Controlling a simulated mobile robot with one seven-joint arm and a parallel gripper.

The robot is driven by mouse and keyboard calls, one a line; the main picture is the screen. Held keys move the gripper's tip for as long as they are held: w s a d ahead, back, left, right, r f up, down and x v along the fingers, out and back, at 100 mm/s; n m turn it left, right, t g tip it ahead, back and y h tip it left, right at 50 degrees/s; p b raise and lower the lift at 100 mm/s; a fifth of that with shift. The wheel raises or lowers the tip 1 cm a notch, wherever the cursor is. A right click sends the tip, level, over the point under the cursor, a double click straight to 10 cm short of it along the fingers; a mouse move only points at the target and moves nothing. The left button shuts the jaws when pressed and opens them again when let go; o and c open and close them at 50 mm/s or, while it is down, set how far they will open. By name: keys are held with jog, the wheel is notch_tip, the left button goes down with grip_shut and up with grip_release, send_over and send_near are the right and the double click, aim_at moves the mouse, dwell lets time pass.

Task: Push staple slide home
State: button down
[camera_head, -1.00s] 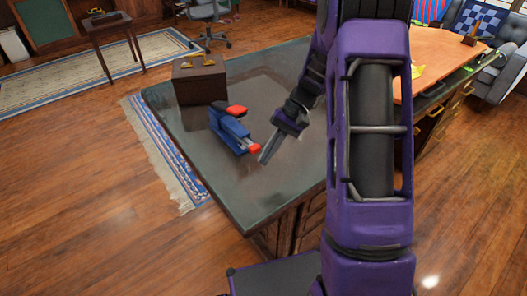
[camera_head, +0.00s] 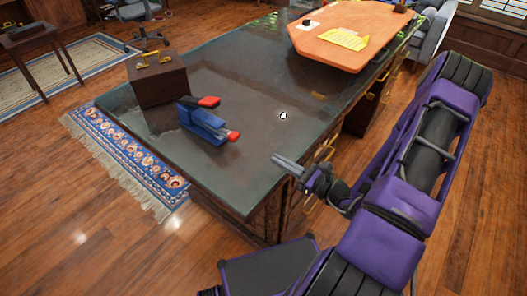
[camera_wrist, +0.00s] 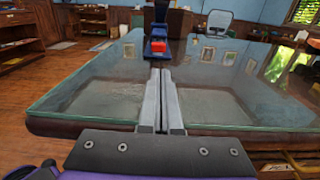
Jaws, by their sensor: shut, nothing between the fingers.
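The blue stapler (camera_head: 203,122) lies on the glass-topped desk (camera_head: 240,170), with a red cap (camera_head: 209,101) on top. A red end piece (camera_head: 233,136) shows at its lower right end. How far the slide sticks out is too small to tell. In the wrist view the stapler (camera_wrist: 158,32) stands straight beyond my fingertips, its red end (camera_wrist: 158,46) facing me. My gripper (camera_head: 274,157) is shut and empty, at the desk's near edge, right of and in front of the stapler. A clear gap separates them. The shut fingers also show in the wrist view (camera_wrist: 160,72).
A dark wooden box (camera_head: 158,82) with brass-coloured things on top stands behind the stapler. An orange board (camera_head: 350,34) with a yellow item (camera_head: 343,39) lies at the far right of the desk. The desktop between gripper and stapler is clear.

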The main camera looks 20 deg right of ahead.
aim_at(237, 137)
jog(key=x, duration=1.3)
jog(key=shift+a, duration=0.1)
jog(key=x, duration=0.4)
jog(key=shift+w+a+b, duration=0.1)
jog(key=shift+a+b, duration=0.05)
jog(key=shift+b, duration=0.15)
